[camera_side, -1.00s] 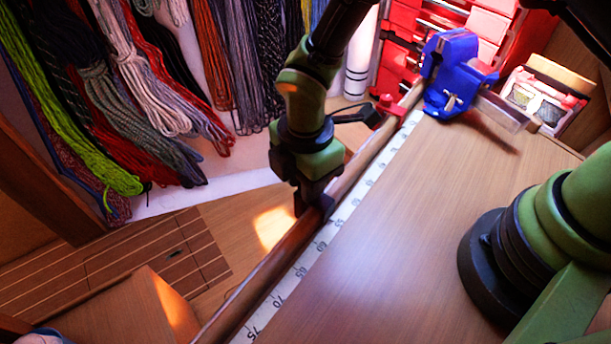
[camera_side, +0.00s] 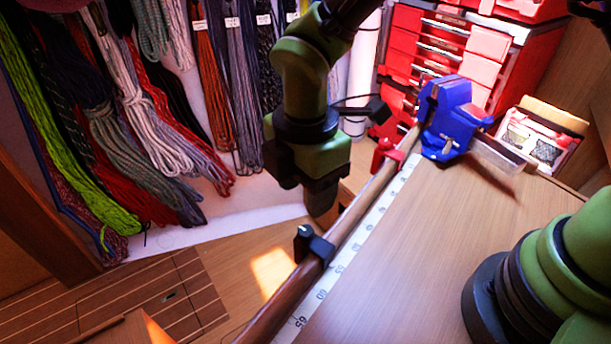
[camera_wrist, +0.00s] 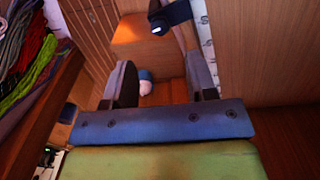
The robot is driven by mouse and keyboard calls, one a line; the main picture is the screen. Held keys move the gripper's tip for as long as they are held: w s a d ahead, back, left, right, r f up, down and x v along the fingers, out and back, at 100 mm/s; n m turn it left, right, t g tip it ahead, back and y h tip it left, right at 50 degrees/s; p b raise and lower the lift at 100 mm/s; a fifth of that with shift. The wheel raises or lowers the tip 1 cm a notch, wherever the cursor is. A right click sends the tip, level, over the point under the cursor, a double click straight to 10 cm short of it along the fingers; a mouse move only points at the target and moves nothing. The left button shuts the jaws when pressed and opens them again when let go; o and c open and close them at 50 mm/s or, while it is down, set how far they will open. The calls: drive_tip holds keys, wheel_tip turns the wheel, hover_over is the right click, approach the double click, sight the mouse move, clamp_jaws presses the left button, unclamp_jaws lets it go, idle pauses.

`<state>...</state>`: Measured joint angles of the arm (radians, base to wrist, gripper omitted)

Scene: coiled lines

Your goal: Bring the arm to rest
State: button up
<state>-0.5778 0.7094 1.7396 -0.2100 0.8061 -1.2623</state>
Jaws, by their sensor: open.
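My gripper (camera_side: 320,203) hangs in the side view above and behind the black clip, apart from it. In the wrist view my gripper (camera_wrist: 160,78) shows its two fingers well apart, with nothing between them but the background below. The black clip (camera_side: 315,246) sits around the brown wooden rail (camera_side: 288,291) at the bench edge. The clip also shows in the wrist view (camera_wrist: 173,15), at the top, beyond the fingers.
A white measuring strip (camera_side: 362,230) runs along the bench (camera_side: 430,250) beside the rail. A red clamp (camera_side: 388,157) and blue vise (camera_side: 447,122) stand at the rail's far end. Coiled ropes (camera_side: 150,125) hang at left; red drawers (camera_side: 470,50) stand behind. The bench top is clear.

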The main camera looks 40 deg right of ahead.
drive_tip(key=shift+r, duration=0.85)
drive_tip(key=s+d+r+m+t+y, duration=0.2)
drive_tip(key=s+d+r+m+t, duration=0.3)
drive_tip(key=d+r+m, duration=0.85)
drive_tip(key=s+d+r+m+t, duration=0.2)
drive_tip(key=s+r+m, duration=0.1)
drive_tip(key=s+m, duration=0.5)
drive_tip(key=shift+s+r+m, duration=0.3)
drive_tip(key=shift+s+m, duration=0.05)
drive_tip(key=shift+m, duration=0.3)
